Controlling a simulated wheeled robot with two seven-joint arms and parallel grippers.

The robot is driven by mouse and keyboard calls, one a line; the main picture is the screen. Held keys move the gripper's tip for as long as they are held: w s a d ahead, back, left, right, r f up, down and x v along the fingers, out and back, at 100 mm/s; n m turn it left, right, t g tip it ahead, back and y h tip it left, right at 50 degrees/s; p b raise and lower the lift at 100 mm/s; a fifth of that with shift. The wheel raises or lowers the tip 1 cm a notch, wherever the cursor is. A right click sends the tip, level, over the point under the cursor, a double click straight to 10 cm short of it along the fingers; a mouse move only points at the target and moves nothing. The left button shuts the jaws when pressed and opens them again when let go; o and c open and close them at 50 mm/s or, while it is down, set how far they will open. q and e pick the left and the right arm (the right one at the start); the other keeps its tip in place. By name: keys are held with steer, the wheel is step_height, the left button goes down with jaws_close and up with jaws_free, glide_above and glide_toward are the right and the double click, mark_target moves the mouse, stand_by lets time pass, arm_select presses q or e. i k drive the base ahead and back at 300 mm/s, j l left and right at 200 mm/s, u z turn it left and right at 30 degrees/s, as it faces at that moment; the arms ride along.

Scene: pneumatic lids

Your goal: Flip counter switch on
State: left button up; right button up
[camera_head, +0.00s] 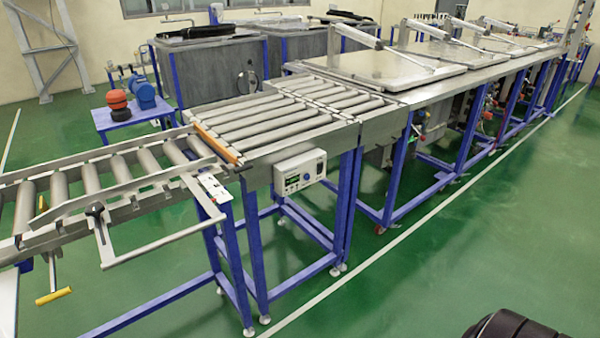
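Neither of my grippers shows in this view.
A lower roller section (95,185) with a projecting frame and yellow handle (53,296) is at left. Blue legs stand below the conveyor. Lidded tanks (380,68) line the right. A blue stand (130,118) is behind.

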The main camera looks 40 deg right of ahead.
mark_target(320, 166)
steer(key=z, duration=1.35)
